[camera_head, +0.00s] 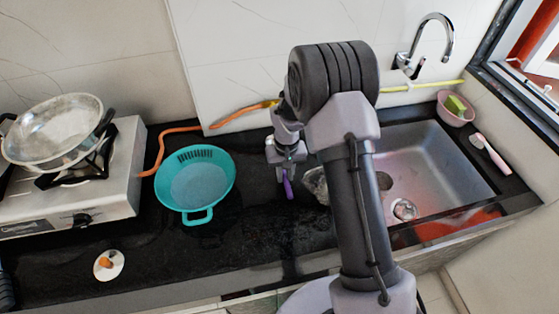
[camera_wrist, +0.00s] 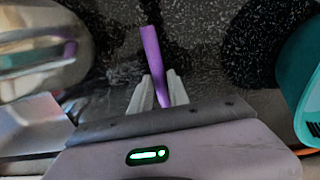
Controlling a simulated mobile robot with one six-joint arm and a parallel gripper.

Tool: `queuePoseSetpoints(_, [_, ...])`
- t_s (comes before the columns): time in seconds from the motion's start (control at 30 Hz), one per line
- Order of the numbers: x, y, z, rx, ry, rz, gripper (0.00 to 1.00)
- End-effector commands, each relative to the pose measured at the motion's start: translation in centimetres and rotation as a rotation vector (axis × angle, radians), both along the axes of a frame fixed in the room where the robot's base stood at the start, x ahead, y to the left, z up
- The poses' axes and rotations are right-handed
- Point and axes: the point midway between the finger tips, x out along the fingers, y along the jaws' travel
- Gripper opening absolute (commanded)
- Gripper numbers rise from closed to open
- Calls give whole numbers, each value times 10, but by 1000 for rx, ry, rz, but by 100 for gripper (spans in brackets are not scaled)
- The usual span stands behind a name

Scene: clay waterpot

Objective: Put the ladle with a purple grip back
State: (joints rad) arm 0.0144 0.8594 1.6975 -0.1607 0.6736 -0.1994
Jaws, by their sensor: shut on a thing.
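The ladle's purple grip (camera_head: 288,187) shows below my gripper (camera_head: 285,165) in the head view, over the black counter between the turquoise basin and the sink. In the wrist view the purple grip (camera_wrist: 152,55) runs up from between the two pale fingertips (camera_wrist: 157,90) of my gripper, which is shut on it. The rest of the ladle is hidden, and its bowl cannot be made out. A shiny rounded vessel (camera_head: 313,182) stands just right of the grip, partly behind my arm. A rounded, reflective thing (camera_wrist: 38,55) fills the left of the wrist view.
A turquoise basin (camera_head: 212,205) sits left of my gripper. A stove (camera_head: 125,180) with a metal pan (camera_head: 58,130) is at far left. The sink (camera_head: 450,165) is at right, with a pink bowl (camera_head: 449,116) behind it. The front counter (camera_head: 180,255) is mostly clear.

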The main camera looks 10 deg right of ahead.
Motion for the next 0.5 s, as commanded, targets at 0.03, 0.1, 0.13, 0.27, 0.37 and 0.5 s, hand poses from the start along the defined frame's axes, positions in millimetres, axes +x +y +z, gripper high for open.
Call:
queuePoseSetpoints(0.03, [12,0,-1,0,-5,-1,0])
queuePoseSetpoints(0.1, [26,0,0,0,-5,-1,0])
queuePoseSetpoints(0.13, [30,0,0,0,-4,-1,0])
queuePoseSetpoints(0.27, [45,0,1,0,-3,-1,0])
queuePoseSetpoints(0.37, [66,0,0,0,-4,0,0])
queuePoseSetpoints(0.5, [81,0,-10,0,-1,-1,0])
